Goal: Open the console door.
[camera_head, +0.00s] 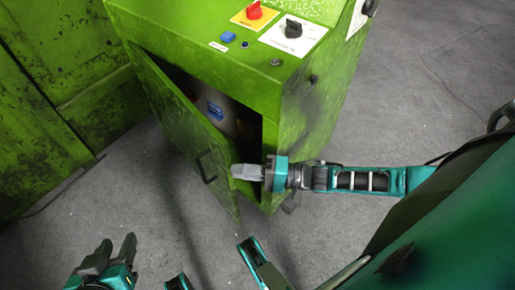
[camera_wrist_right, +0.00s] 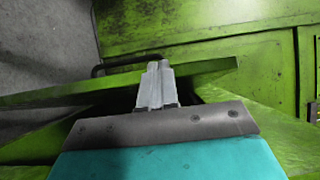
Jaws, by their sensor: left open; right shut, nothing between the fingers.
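The green console (camera_head: 280,95) stands at the top centre of the head view. Its door (camera_head: 180,115) is partly open, swung out from the cabinet, with a dark gap along its right side. A black handle (camera_head: 206,166) is on the door's outer face. My right gripper (camera_head: 236,171) is shut and empty, at the door's free edge by the gap; I cannot tell whether it touches the door. The right wrist view shows the shut fingers (camera_wrist_right: 156,68) over the door's edge (camera_wrist_right: 205,72), beside the handle (camera_wrist_right: 112,65). My left gripper (camera_head: 115,248) is open and empty, low at the left, away from the console.
The console top carries a red knob (camera_head: 254,10), a black knob (camera_head: 293,27) and a blue button (camera_head: 228,37). A blue item (camera_head: 215,110) shows inside the cabinet. A worn green panel (camera_head: 40,120) stands at the left. Grey floor (camera_head: 150,190) is clear before the door.

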